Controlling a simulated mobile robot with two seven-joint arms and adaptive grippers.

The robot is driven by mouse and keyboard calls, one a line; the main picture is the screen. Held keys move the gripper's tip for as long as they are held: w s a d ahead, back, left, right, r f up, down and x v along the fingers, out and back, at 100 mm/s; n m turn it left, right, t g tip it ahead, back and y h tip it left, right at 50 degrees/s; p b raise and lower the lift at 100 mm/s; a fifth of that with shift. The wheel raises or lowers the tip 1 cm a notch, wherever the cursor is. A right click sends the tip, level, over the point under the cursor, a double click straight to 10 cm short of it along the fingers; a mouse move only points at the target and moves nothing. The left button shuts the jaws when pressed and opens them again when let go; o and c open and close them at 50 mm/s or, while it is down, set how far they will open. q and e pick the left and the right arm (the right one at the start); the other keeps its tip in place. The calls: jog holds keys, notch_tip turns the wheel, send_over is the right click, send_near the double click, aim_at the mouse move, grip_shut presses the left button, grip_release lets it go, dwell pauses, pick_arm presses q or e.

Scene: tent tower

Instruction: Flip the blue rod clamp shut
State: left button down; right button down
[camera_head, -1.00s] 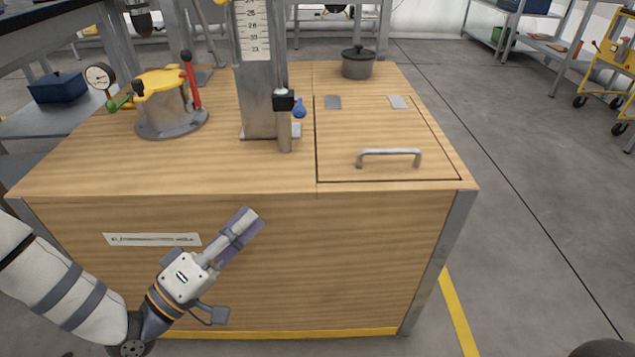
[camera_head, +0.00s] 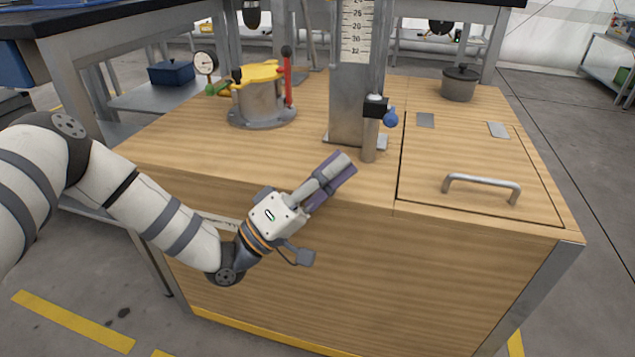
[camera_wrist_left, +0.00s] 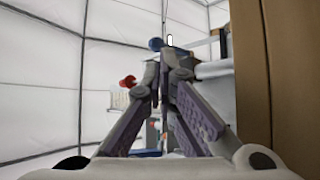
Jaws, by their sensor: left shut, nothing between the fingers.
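The blue rod clamp shows as a black block with a rounded blue lever (camera_head: 391,118) at its right side, on a short grey post (camera_head: 369,145) in front of the scaled metal column (camera_head: 349,100). Whether the clamp is open or shut is hard to tell. My left gripper (camera_head: 343,166) is shut and empty, just in front of the bench's front edge. Its tips point up and right, below and left of the clamp, apart from it. A blue knob (camera_wrist_left: 155,44) shows beyond the fingertips in the left wrist view. My right gripper is not in view.
A yellow-topped metal pot (camera_head: 258,95) with a red lever (camera_head: 288,80) stands left of the column. A hatch with a metal handle (camera_head: 482,182) lies to the right, and a dark lidded pot (camera_head: 459,84) stands behind it. The bench top between front edge and yellow-topped pot is clear.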

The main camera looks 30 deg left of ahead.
aim_at(390, 115)
pick_arm(q)
jog(key=x, duration=0.7)
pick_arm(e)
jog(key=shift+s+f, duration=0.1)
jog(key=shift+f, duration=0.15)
